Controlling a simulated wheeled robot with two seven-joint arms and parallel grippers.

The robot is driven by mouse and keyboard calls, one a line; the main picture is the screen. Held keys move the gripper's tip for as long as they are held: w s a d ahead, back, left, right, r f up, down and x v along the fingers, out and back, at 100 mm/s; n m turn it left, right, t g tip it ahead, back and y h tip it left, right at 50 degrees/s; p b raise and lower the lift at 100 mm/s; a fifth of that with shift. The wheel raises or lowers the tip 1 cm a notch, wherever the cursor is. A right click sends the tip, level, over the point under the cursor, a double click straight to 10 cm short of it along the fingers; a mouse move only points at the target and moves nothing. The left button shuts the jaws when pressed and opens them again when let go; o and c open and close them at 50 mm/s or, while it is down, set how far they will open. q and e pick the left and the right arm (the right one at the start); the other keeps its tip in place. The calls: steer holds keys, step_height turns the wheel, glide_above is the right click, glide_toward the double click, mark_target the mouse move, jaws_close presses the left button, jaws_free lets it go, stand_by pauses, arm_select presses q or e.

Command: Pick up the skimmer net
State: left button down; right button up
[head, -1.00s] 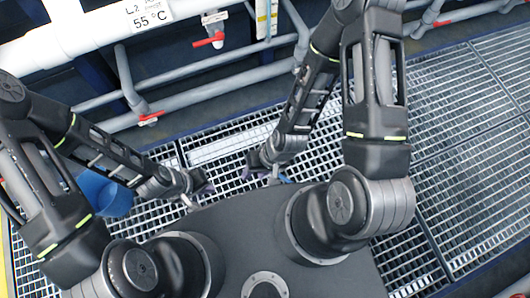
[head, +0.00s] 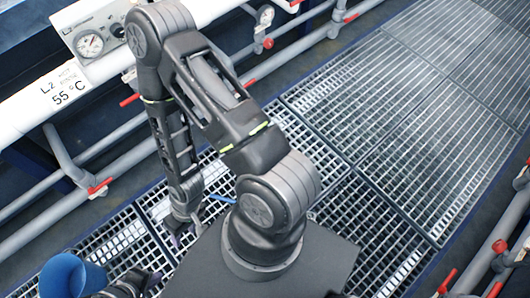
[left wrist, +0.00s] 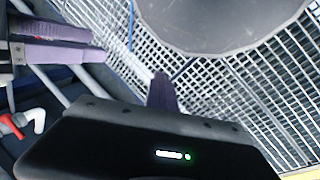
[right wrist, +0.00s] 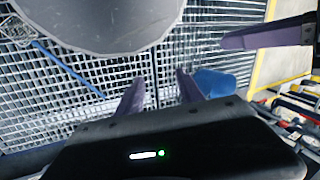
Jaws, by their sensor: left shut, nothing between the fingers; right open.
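The skimmer net lies low on the floor grating. In the right wrist view its blue handle (right wrist: 68,70) runs diagonally, with a pale wire-mesh head (right wrist: 14,32) at the upper left, partly cut off by the frame. In the head view a short blue piece (head: 220,199) shows beside my right arm; the rest is hidden. My right gripper (right wrist: 157,80) is open and empty, apart from the handle. My left gripper (left wrist: 161,78) is shut with nothing in it. It is low at the bottom left of the head view, mostly hidden there.
A blue bucket (head: 62,276) stands at the lower left, also seen in the right wrist view (right wrist: 216,83). Pipes with red valve handles (head: 100,187) run along the left. Open floor grating (head: 400,130) lies to the right. My two grippers are close together.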

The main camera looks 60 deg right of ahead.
steer(key=w+d+f+m+h+b, duration=0.1)
steer(key=w+d+f+m+b, duration=0.2)
steer(key=f+b, duration=0.25)
steer(key=w+d+f+m+h+b, duration=0.1)
steer(key=w+d+f+m+b, duration=0.2)
steer(key=f, duration=0.4)
steer(key=m+h+b, duration=0.3)
steer(key=m+b, duration=2.2)
glide_above(217, 198)
steer(key=shift+g, duration=0.3)
step_height(217, 198, down, 34)
steer(key=shift+r, duration=0.2)
arm_select(q)
step_height(217, 198, down, 34)
steer(key=w+a, duration=0.1)
steer(key=w, duration=0.1)
steer(key=shift+w+a+f+t, duration=0.15)
steer(key=shift+w+a+t, duration=0.15)
steer(key=shift+w+a, duration=0.1)
steer(key=shift+w+f+y+b, duration=0.1)
steer(key=shift+f+y+b, duration=0.2)
steer(key=shift+f+b, duration=0.4)
arm_select(e)
steer(key=shift+d+f, duration=0.1)
steer(key=shift+f, duration=1.15)
arm_select(q)
steer(key=shift+f, duration=0.1)
arm_select(e)
steer(key=shift+f, duration=0.1)
